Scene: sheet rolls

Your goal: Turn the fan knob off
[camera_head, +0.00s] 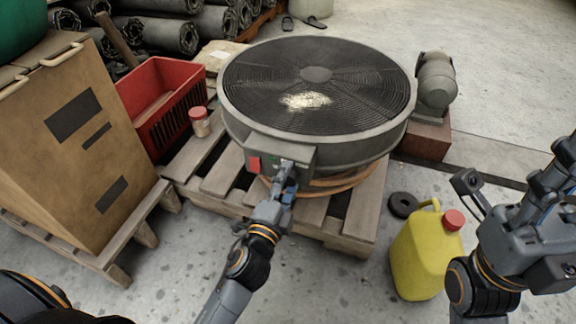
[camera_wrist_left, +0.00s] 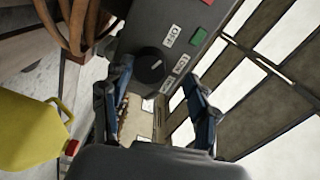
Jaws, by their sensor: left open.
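The large round grey fan (camera_head: 318,90) lies flat with its grille facing up on a wooden pallet. Its control box (camera_head: 262,147) faces me, with a red button and a green button. The dark round knob (camera_wrist_left: 150,66) shows on the box in the left wrist view, beside several white labels, one reading OFF. My left gripper (camera_head: 284,180) is open at the box front; in the left wrist view its fingers (camera_wrist_left: 156,78) appear on either side of the knob, contact unclear. In the head view the gripper hides the knob. My right gripper (camera_head: 556,170) is partly in view at the right edge.
A yellow jerrycan (camera_head: 418,255) with a red cap stands right of the pallet (camera_head: 352,222), near a black ring (camera_head: 403,204). A cardboard box (camera_head: 75,140), a red crate (camera_head: 180,90) and a small jar (camera_head: 199,122) are left. A motor (camera_head: 435,80) stands right of the fan.

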